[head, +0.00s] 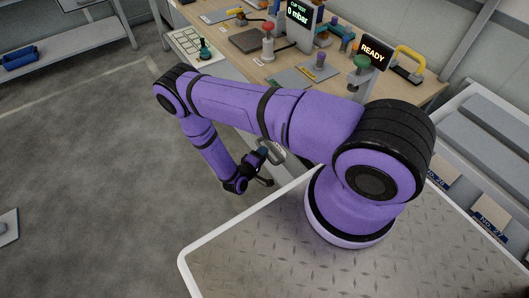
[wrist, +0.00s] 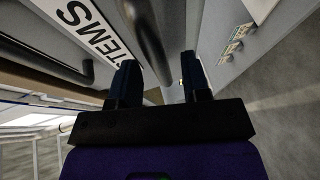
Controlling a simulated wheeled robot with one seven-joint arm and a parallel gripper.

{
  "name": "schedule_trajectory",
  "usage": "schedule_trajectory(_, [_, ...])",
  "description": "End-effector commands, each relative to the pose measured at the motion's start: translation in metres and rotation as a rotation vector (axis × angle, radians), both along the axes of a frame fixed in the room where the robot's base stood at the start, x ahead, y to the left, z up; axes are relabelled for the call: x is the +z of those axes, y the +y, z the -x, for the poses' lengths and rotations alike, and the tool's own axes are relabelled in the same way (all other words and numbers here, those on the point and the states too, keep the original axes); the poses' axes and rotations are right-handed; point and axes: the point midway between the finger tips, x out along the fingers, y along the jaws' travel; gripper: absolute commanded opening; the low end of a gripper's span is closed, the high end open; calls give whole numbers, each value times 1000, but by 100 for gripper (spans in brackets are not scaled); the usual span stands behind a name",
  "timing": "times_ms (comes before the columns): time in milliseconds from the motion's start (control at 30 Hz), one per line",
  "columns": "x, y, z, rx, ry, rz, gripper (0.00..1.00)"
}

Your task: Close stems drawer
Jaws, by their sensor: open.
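The stems drawer shows its pale front in the wrist view, with a partly cut-off label (wrist: 88,28) reading "TEMS". Its dark bar handle (wrist: 147,38) stands out from the front and runs down toward the gap between my fingers. My gripper (wrist: 160,66) is open, with one finger on each side of the handle's lower end; I cannot tell whether either touches it. In the head view my gripper (head: 266,168) is low beside the bench front, and my arm hides most of the drawer. How far the drawer stands out is unclear.
Another dark handle (wrist: 48,42) lies left of the label in the wrist view. Grey floor (head: 90,190) is open at left. A shelf (head: 75,42) stands far left.

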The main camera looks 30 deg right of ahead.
Motion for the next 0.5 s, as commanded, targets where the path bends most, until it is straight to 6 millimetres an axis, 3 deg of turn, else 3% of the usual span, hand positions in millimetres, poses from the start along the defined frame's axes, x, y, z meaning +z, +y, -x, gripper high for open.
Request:
schedule_trajectory(200, [-3,-16,-6,-1,1,-1,43])
schedule_trajectory(500, [-4,-18,-8,0,1,0,43])
